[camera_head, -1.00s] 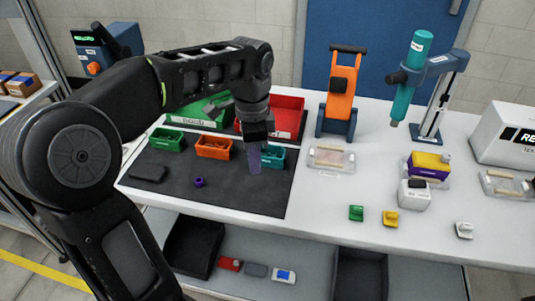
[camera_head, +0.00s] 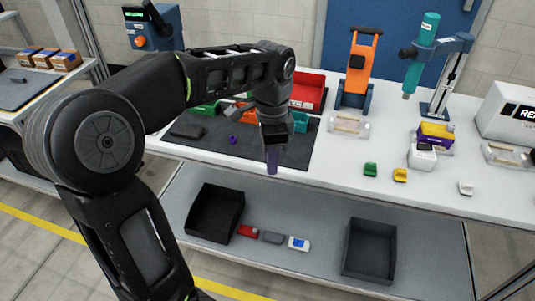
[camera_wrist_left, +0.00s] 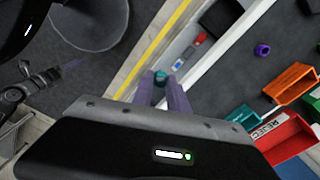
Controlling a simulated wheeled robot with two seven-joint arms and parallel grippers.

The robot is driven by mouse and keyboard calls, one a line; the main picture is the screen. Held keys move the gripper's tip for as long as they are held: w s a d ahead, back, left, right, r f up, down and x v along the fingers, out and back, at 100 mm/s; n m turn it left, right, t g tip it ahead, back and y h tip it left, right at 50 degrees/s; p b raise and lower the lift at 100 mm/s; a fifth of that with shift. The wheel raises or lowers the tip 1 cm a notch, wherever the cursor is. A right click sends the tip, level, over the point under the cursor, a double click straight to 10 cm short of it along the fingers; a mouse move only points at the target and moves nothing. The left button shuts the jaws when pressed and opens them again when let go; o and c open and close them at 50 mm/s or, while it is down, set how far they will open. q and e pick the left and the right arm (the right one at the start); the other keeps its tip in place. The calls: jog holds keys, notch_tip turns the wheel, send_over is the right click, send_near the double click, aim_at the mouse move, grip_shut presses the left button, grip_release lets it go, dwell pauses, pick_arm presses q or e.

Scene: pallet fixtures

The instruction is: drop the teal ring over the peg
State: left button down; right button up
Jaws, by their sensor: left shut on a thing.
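My left gripper (camera_head: 272,172) hangs near the front edge of the dark mat in the head view. In the left wrist view, its two purple fingers (camera_wrist_left: 167,90) are shut on a small teal piece, the teal ring (camera_wrist_left: 160,77), at their tips. The ring's hole cannot be made out there, and I cannot make out the ring in the head view. I cannot pick out a peg in either view. My right gripper is not in view.
A small purple piece (camera_head: 232,139) lies on the dark mat (camera_head: 200,148). Orange (camera_head: 248,117) and teal (camera_head: 300,121) bins and a red tray (camera_head: 308,92) stand behind the gripper. Green (camera_head: 370,169) and yellow (camera_head: 400,175) pieces sit right. Black bins (camera_head: 370,250) stand on the lower shelf.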

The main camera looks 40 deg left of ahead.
pick_arm(q)
jog(key=w+d+f+n, duration=0.2)
jog(key=d+f+n, duration=0.1)
jog(key=f, duration=0.5)
jog(key=w+d+f+n, duration=0.2)
jog(key=d+f+n, duration=0.1)
jog(key=f, duration=0.6)
jog(key=w+d+f+n, duration=0.2)
jog(key=d+f, duration=0.3)
jog(key=f, duration=0.3)
jog(key=shift+w+d+f+n, duration=0.25)
jog(key=shift+d+f+n, duration=0.1)
jog(key=shift+n, duration=0.25)
